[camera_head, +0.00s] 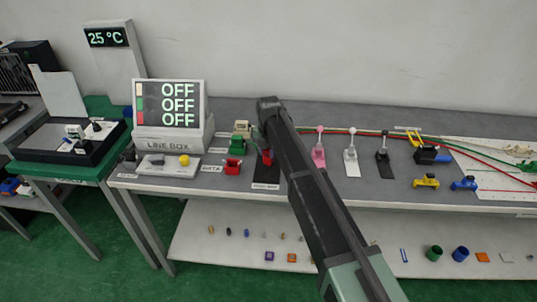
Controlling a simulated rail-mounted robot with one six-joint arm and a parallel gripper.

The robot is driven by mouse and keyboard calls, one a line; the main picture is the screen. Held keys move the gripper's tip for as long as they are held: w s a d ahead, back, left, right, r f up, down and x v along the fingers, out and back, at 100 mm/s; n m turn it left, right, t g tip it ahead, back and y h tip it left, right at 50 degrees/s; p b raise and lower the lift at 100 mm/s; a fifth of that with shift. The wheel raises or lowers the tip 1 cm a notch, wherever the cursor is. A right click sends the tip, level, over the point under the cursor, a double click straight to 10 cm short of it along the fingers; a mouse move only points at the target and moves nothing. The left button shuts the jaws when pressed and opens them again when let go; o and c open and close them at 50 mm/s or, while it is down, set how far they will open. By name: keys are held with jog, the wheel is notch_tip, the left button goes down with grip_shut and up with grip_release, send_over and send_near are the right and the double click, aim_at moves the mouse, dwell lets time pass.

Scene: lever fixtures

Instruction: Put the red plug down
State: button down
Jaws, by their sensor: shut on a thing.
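A red block-like piece (232,167) sits on the grey bench beside the label DATA; I cannot tell whether it is the red plug or a socket. Another red piece (267,157) stands at a black plate (266,174), partly covered by my dark arm. It may be a lever handle or the plug. My arm crosses the view from the lower right up to the bench's back edge. My gripper and anything in its jaws cannot be made out; they seem hidden behind the arm.
A green piece (237,146) and a beige one (242,127) stand behind the red block. Pink (319,150), white (350,155) and black (382,152) levers stand right of my arm. The line box (172,138) reads OFF three times. Red and green cables run right.

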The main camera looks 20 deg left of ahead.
aim_at(268, 149)
jog(key=shift+f, duration=0.2)
jog(key=c, duration=0.8)
grip_release()
jog(key=shift+r, duration=0.1)
notch_tip(268, 149, up, 12)
jog(key=p, duration=1.2)
jog(key=shift+r, duration=0.15)
